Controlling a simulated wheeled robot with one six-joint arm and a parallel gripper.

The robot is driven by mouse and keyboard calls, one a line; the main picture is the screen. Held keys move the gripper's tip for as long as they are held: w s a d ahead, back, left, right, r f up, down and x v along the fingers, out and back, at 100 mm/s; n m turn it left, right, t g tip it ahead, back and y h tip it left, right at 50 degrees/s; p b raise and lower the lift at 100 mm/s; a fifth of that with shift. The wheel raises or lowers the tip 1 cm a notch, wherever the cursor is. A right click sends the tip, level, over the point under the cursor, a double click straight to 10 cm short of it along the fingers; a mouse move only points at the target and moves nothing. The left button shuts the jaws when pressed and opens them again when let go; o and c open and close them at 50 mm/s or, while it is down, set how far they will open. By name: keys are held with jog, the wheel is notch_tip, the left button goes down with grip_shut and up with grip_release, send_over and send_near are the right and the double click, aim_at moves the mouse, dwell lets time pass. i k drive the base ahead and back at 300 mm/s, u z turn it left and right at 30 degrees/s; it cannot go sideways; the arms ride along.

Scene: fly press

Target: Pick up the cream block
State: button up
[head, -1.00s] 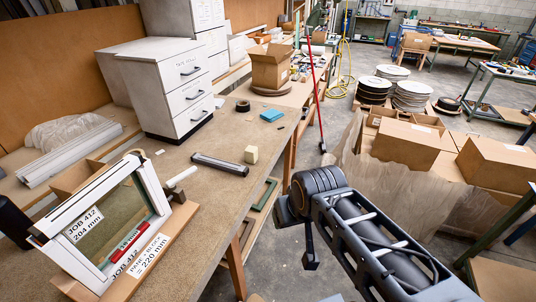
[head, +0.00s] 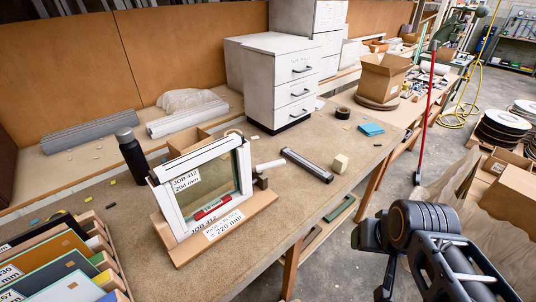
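The cream block (head: 340,163) is a small pale cube on the brown workbench (head: 300,216), near the bench's right edge. It stands just right of the end of a dark metal bar (head: 307,165), apart from it. Nothing covers the block. My arm shows at the lower right, beyond the bench's edge and well away from the block. My gripper's fingers cannot be made out, so I cannot tell whether it is open or shut.
A framed glass pane (head: 205,185) on a wooden base stands left of the bar. A white drawer cabinet (head: 275,80) stands behind. A blue pad (head: 370,129) and a black tape roll (head: 342,113) lie beyond the block. A bottle (head: 131,157) and a rack of coloured panels stand left.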

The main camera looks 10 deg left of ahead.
aim_at(339, 164)
jog(key=z, duration=0.45)
jog(key=k, duration=1)
jog(key=z, duration=0.9)
jog(key=i, duration=1.35)
jog(key=u, duration=1.35)
jog(key=i, duration=0.75)
jog(key=u, duration=0.9)
